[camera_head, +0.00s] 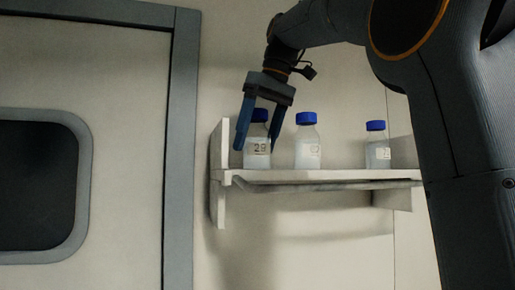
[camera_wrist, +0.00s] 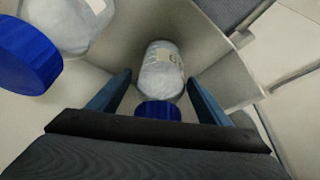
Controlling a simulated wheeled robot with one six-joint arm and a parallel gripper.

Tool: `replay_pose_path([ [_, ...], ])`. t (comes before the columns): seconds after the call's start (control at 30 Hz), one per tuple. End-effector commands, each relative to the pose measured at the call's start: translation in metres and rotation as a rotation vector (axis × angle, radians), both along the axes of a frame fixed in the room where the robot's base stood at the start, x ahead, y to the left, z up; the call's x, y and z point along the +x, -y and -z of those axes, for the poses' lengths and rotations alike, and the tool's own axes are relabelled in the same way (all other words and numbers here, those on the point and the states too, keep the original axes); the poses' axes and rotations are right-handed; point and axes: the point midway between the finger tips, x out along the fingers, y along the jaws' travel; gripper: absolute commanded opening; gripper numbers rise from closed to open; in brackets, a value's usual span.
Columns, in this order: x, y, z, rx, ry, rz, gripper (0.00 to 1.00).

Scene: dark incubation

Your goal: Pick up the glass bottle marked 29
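The glass bottle marked 29 (camera_head: 257,146) stands upright at the left end of the wall shelf, with a blue cap and a white label. My gripper (camera_head: 257,145) is above and around it, one blue finger on each side. In the wrist view the bottle (camera_wrist: 161,72) and its blue cap (camera_wrist: 158,111) lie between the open fingers (camera_wrist: 158,88). Gaps show between the fingers and the bottle there, so it does not look gripped.
A second blue-capped bottle (camera_head: 307,143) stands close to the right of it, and a third (camera_head: 377,147) farther right. The shelf (camera_head: 320,176) has an upright end panel (camera_head: 219,172) just left of the marked bottle. A door frame (camera_head: 181,150) is at left.

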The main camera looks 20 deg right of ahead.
Motion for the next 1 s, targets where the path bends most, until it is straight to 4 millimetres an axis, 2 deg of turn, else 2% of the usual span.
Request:
replay_pose_path([
  [0.03, 0.0, 0.0, 0.0, 0.0, 0.0, 0.0, 0.62],
  [0.3, 0.0, 0.0, 0.0, 0.0, 0.0, 0.0, 0.16],
  [0.77, -0.002, 0.0, -0.005, 0.0, 0.005, 0.0, 0.15],
  [1.0, -0.003, 0.0, -0.029, 0.0, 0.004, 0.001, 0.15],
])
